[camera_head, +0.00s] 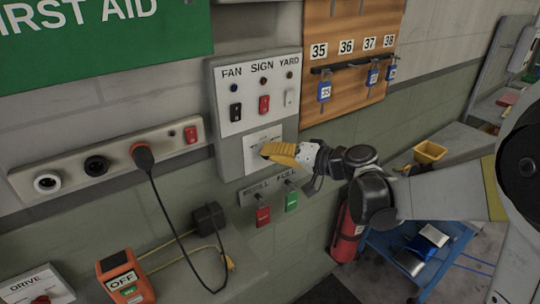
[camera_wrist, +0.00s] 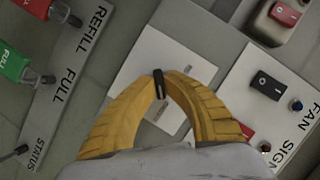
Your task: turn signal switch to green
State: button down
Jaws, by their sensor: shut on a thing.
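My gripper (camera_head: 266,151) reaches in from the right to a white plate (camera_head: 257,139) on the wall panel. In the wrist view the two yellow fingers of my gripper (camera_wrist: 160,86) are closed around a small black lever (camera_wrist: 158,78) that stands out from the white plate (camera_wrist: 190,64). I take this lever to be the signal switch; its label is too small or hidden to read. No green marking shows on the visible part of the plate. My fingers hide part of the plate and the lever's base.
Above the plate is a panel (camera_head: 222,110) with FAN, SIGN and YARD rocker switches. Below hang a red tag (camera_head: 263,216) and a green tag (camera_head: 291,201). A key board (camera_head: 340,100) is at the upper right. A black cord hangs from an orange plug (camera_head: 143,156) at the left.

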dwell(0.4)
jog(key=c, duration=1.5)
grip_release()
jog(key=shift+a, duration=0.1)
jog(key=v, duration=1.2)
jog(key=shift+w+f, duration=0.1)
jog(key=shift+f, duration=0.05)
